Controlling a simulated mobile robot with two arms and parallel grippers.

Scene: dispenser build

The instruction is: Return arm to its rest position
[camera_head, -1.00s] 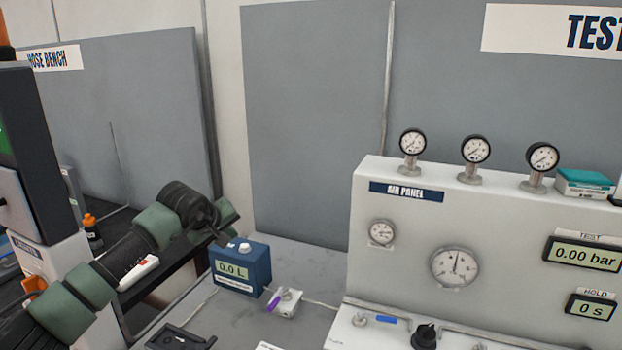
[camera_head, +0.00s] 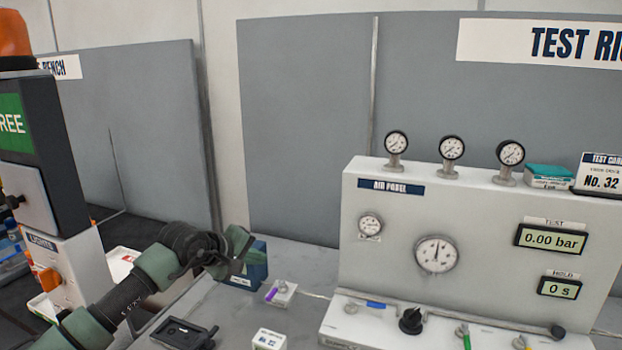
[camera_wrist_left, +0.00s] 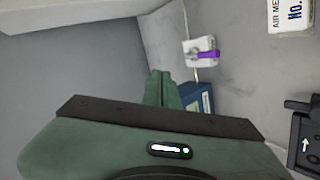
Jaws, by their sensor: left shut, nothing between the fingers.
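My left arm comes in from the left in the head view, green and black. Its gripper (camera_head: 240,252) is in front of the blue meter box (camera_head: 258,262) and hides most of it, including its display. The left gripper is shut with nothing in it. In the left wrist view, the closed green fingers (camera_wrist_left: 162,90) point over the grey bench, beside the blue box (camera_wrist_left: 199,97). I cannot tell whether they touch it. My right gripper is not in view.
A small white valve block with a purple lever (camera_head: 280,293) stands right of the gripper. A dark device (camera_head: 184,334) and a white label block (camera_head: 269,340) are in front. The air panel (camera_head: 390,262) stands at right, the light post (camera_head: 62,262) at left.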

